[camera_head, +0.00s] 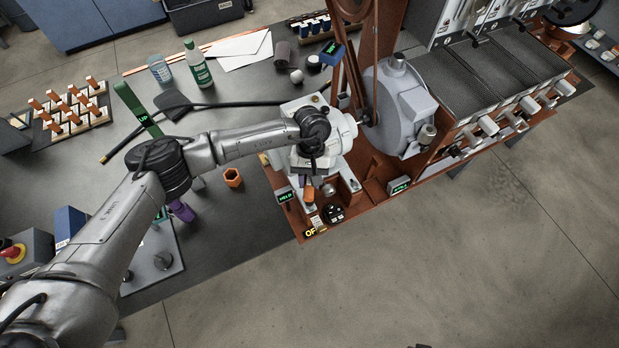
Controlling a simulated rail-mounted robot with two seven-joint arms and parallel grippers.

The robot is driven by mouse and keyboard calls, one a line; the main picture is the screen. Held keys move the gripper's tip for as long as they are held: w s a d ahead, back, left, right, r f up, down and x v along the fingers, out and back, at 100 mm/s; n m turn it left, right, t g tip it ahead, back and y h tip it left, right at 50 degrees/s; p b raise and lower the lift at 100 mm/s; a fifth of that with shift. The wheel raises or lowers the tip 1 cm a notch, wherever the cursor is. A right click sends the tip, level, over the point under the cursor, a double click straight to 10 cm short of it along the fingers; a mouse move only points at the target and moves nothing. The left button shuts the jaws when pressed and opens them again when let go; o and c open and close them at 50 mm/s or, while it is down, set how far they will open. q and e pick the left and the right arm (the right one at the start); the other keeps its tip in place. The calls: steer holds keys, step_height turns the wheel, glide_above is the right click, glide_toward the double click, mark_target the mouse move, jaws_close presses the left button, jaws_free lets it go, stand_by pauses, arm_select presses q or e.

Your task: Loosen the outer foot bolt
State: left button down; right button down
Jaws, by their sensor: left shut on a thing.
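My left arm reaches in from the lower left. Its gripper (308,182) points down over the front left corner of the brown roaster base (375,202). The gripper is shut on a small orange piece (309,196), low at the machine's foot; the fingers partly hide it. I cannot tell whether this piece is the outer foot bolt or a tool on it. A rounded metal part (329,190) stands just right of it. A green-lettered "HELD" sign (285,197) sits to its left. My right gripper is not in view.
A black knob (333,213) and a yellow "OF" sign (310,232) lie close in front of the gripper. An orange hexagonal ring (233,177), a green bottle (198,65) and a bolt rack (68,108) stand on the dark bench. The floor at right is clear.

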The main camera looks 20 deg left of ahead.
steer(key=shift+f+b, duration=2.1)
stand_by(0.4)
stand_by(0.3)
